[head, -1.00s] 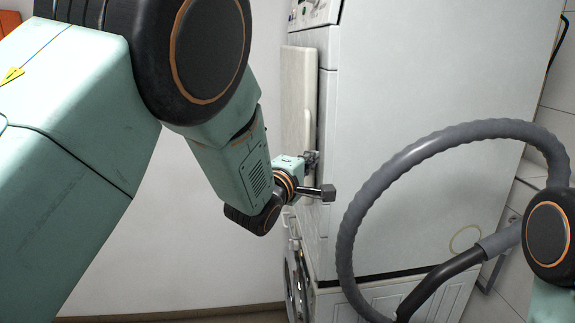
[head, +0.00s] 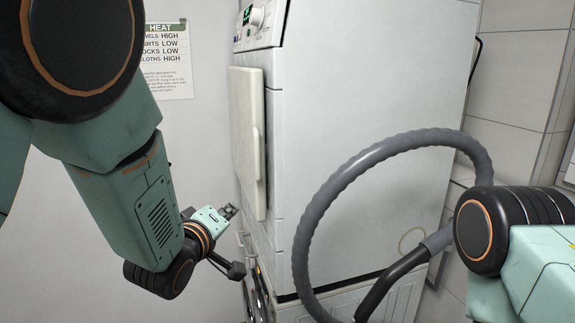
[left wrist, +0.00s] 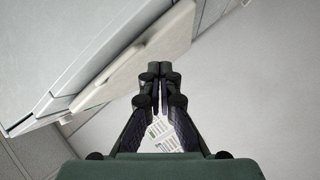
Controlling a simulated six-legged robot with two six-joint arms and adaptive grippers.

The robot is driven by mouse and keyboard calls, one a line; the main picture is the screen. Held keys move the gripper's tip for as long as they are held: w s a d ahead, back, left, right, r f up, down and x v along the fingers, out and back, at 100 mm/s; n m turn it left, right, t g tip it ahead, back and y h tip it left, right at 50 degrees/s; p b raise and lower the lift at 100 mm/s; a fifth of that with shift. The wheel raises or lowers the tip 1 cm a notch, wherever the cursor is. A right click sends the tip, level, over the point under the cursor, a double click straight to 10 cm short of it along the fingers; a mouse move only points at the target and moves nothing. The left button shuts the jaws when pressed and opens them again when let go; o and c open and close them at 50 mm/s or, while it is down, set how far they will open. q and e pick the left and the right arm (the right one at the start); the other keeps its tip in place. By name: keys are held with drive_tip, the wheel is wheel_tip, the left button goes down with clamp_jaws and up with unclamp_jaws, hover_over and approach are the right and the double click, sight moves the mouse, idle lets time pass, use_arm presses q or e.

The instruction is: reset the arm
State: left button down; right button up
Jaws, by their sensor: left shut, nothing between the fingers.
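My left arm comes in from the left in the head view. Its gripper (head: 229,211) is beside the dryer door (head: 247,142), to the left of its lower part, and looks apart from it. In the left wrist view the left gripper (left wrist: 160,72) has its fingertips together with nothing between them. The pale door panel (left wrist: 140,62) of the dryer lies to the left of the fingers there. The upper dryer (head: 365,110) stands on a lower machine. My right arm shows at the right edge of the head view; its gripper is not visible.
The lower machine (head: 385,300) with a round front door stands under the dryer. A ribbed grey hose (head: 325,195) loops in front of them. A printed notice (head: 166,60) hangs on the left wall. Bare wall lies left of the dryer.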

use_arm(q)
drive_tip(key=s+a+f+m+g+y+b, duration=0.1)
drive_tip(key=s+a+f+m+g+b, duration=0.1)
drive_tip(key=s+f, duration=0.5)
drive_tip(key=s+a+f+m+g+y+b, duration=0.1)
drive_tip(key=s+a+f+m+g+b, duration=0.15)
drive_tip(key=f, duration=0.95)
drive_tip(key=s+a+f+m+g+y+b, duration=0.1)
drive_tip(key=s+a+f+m+g+b, duration=0.15)
drive_tip(key=s+f, duration=0.45)
drive_tip(key=s+a+f+g+b, duration=0.2)
drive_tip(key=s+f+g+b, duration=0.6)
drive_tip(key=s+f, duration=1.8)
wheel_tip(320, 180, down, 3)
drive_tip(key=b, duration=0.4)
drive_tip(key=shift+s+a+m+g, duration=0.2)
drive_tip(key=shift+a+m+g, duration=0.1)
drive_tip(key=shift+a+m, duration=0.1)
drive_tip(key=shift+w, duration=0.1)
